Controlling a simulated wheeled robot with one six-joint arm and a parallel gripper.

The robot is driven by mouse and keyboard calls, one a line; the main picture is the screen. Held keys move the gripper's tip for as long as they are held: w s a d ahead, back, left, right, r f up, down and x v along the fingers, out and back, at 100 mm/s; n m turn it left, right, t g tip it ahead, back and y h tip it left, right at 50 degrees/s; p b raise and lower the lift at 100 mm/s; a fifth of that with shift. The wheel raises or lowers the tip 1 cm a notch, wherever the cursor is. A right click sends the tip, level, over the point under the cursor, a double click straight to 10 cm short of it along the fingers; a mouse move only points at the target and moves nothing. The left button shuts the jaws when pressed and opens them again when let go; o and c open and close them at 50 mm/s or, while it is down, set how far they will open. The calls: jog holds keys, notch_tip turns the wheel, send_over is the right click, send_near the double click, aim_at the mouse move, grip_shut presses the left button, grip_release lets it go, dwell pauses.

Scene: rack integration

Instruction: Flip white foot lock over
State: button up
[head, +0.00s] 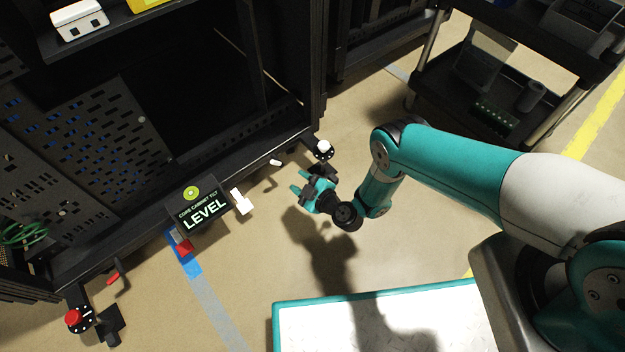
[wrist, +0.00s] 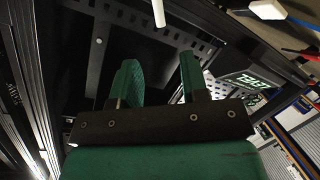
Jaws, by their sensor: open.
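A small white lever (head: 276,162), which looks like the white foot lock, sticks out from the lower edge of the black cabinet. A thin white piece at the top of the wrist view (wrist: 158,12) appears to be the same lever. My gripper (head: 301,181) is open and empty, a little below and right of the lever in the head view, apart from it. In the wrist view, its two green fingers (wrist: 160,62) point toward the cabinet with a clear gap. A white knob (head: 323,147) on a black disc is at the cabinet corner.
The black cabinet (head: 160,195) has a "LEVEL" display (head: 204,212). Beside it are a white block (head: 240,201) and a red block (head: 184,247). A red lever (head: 113,277) and red knob (head: 74,317) are lower left. A dark cart (head: 470,95) stands upper right.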

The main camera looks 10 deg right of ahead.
jog(key=shift+p+v, duration=1.65)
jog(key=shift+v, duration=0.75)
